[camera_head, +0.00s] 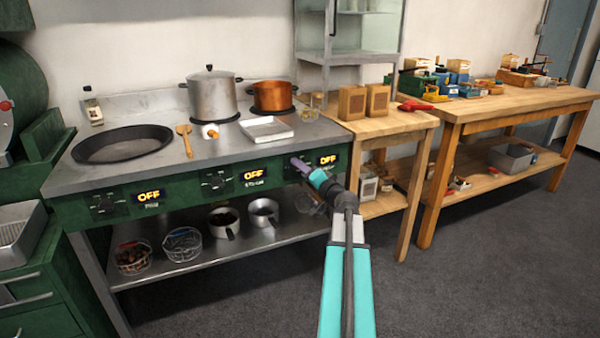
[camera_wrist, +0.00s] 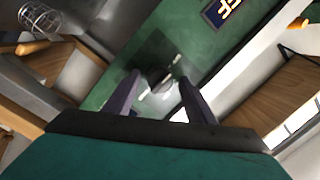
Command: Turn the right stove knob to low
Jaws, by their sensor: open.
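The right stove knob (camera_wrist: 160,80) is a dark round knob with a pale pointer line on the green panel. In the wrist view it lies between and just beyond the two purple fingers of my gripper (camera_wrist: 159,76). The fingers are apart, one on each side of the knob; I cannot tell whether they touch it. In the head view my gripper (camera_head: 298,163) is at the right end of the stove front and mostly hides this knob. The right display (camera_head: 328,160) beside it reads OFF; it shows partly in the wrist view (camera_wrist: 226,9).
Two other knobs (camera_head: 214,181) have displays reading OFF. On the stovetop stand a wide black pan (camera_head: 122,143), a steel pot (camera_head: 212,95), a copper pot (camera_head: 272,97) and a white tray (camera_head: 266,129). A wooden table (camera_head: 395,124) adjoins the stove at right.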

